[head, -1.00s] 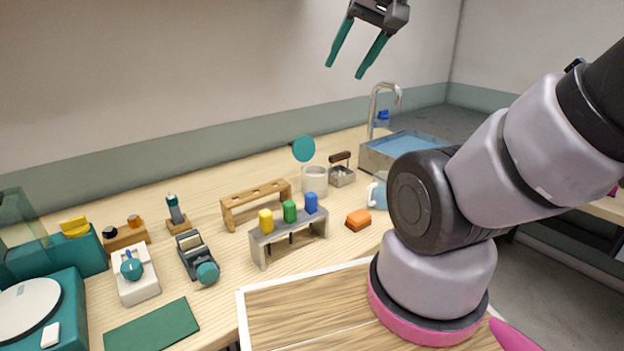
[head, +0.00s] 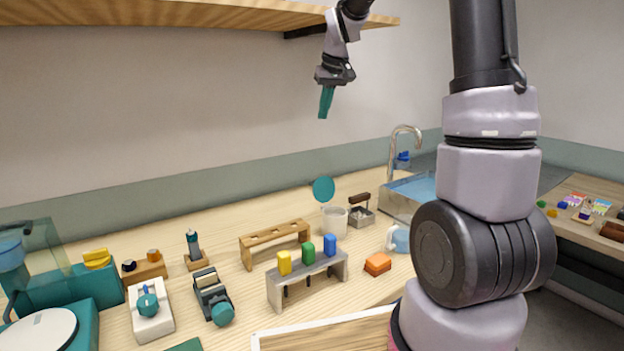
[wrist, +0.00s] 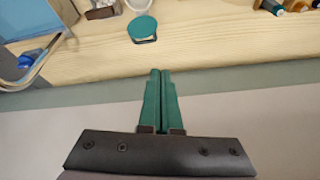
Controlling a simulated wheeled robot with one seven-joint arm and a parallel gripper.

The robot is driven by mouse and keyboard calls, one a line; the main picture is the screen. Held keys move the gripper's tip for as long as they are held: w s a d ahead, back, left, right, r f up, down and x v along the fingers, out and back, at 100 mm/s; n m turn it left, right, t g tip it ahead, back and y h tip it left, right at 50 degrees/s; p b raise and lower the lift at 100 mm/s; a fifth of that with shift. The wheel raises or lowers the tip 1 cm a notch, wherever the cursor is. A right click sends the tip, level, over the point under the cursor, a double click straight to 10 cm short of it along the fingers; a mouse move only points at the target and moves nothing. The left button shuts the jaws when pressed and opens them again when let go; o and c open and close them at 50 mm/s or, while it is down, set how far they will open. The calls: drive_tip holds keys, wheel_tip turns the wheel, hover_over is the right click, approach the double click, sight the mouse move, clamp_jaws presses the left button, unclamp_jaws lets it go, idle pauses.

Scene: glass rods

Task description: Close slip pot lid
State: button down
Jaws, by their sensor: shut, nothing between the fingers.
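The slip pot (head: 334,220) is a white cup on the counter, left of the sink. Its round teal lid (head: 323,189) stands up, tilted open, at the pot's back rim. In the wrist view the lid (wrist: 142,27) shows as a teal disc near the top, with part of the white pot (wrist: 138,4) at the top edge. My gripper (head: 325,103) is high above and behind the pot, against the wall, apart from the lid. In the wrist view its teal fingers (wrist: 160,75) are together with nothing between them.
A small metal basket with a dark handle (head: 361,213) stands close right of the pot, then the sink (head: 395,205) and tap (head: 405,130). A wooden rack (head: 275,240) is to the left. A shelf (head: 180,15) hangs above.

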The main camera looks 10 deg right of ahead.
drive_tip(key=n, duration=0.2)
hover_over(320, 188)
drive_tip(key=a, duration=0.2)
wheel_tip(320, 188, down, 8)
drive_tip(key=w+f+n+g, duration=0.1)
drive_tip(key=w+f+g, duration=0.1)
drive_tip(key=w+f, duration=0.6)
drive_tip(key=s+d+x, duration=0.1)
drive_tip(key=x, duration=1)
drive_tip(key=shift+s+d+r, duration=0.15)
drive_tip(key=shift+s+r, duration=0.2)
drive_tip(key=shift+s, duration=0.5)
drive_tip(key=shift+s+d+r, duration=0.15)
drive_tip(key=shift+s+r, duration=0.15)
drive_tip(key=shift+s, duration=0.55)
drive_tip(key=shift+d+t, duration=0.1)
drive_tip(key=shift+t, duration=0.3)
drive_tip(key=shift+s+r+t, duration=0.25)
drive_tip(key=shift+s+t, duration=0.05)
drive_tip(key=shift+d, duration=0.1)
